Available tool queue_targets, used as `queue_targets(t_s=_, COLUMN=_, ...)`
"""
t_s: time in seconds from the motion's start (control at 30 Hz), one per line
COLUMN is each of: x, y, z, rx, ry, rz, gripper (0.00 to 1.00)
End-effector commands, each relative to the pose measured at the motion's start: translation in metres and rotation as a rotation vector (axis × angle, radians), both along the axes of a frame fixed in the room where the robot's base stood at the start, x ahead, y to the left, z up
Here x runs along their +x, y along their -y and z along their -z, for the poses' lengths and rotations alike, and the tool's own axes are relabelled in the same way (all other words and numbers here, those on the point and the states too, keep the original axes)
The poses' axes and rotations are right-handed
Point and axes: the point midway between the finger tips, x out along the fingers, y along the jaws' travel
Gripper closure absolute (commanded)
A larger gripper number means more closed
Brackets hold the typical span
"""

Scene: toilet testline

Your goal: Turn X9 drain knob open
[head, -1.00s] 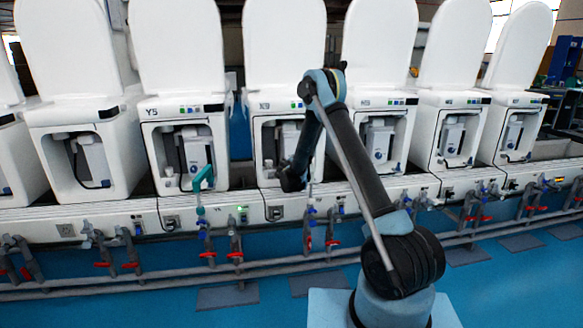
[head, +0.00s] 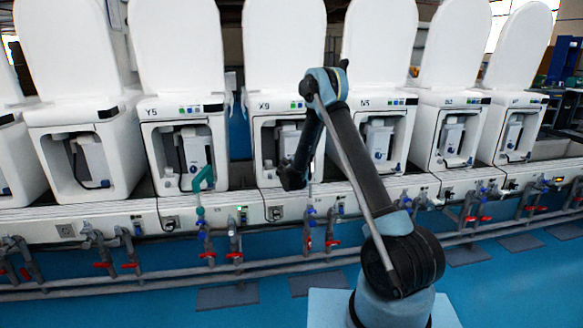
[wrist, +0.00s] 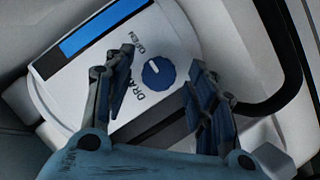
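The X9 unit (head: 270,104) stands in the middle of the row in the head view, with my dark wrist in front of its open cavity. In the wrist view, the blue round drain knob (wrist: 158,73) with a short white mark sits on a pale panel printed "DRAIN" and "OPEN". My gripper (wrist: 161,80) is open, one finger on each side of the knob with visible gaps. I cannot tell the depth between fingertips and panel. The gripper's fingers are hidden in the head view.
The Y5 unit (head: 182,108) stands left of X9, and another unit (head: 378,103) stands right. Pipes with red valve handles run low in front. A black hose (wrist: 275,95) curves right of the knob in the wrist view. A blue screen strip (wrist: 92,30) lies upper left.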

Motion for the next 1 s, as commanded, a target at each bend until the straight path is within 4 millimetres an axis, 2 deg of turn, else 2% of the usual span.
queue_targets(t_s=0.23, x=-0.001, y=0.0, z=0.0, rx=0.0, ry=0.0, rz=0.0, gripper=0.49)
queue_targets(t_s=0.37, x=-0.01, y=0.0, z=-0.003, rx=-0.001, ry=0.0, rz=0.0, gripper=0.49)
queue_targets(t_s=0.8, x=-0.085, y=0.0, z=-0.024, rx=0.001, ry=-0.001, rz=-0.002, gripper=0.49)
queue_targets(t_s=1.0, x=-0.107, y=0.0, z=-0.03, rx=-0.001, ry=-0.001, rz=-0.001, gripper=0.49)
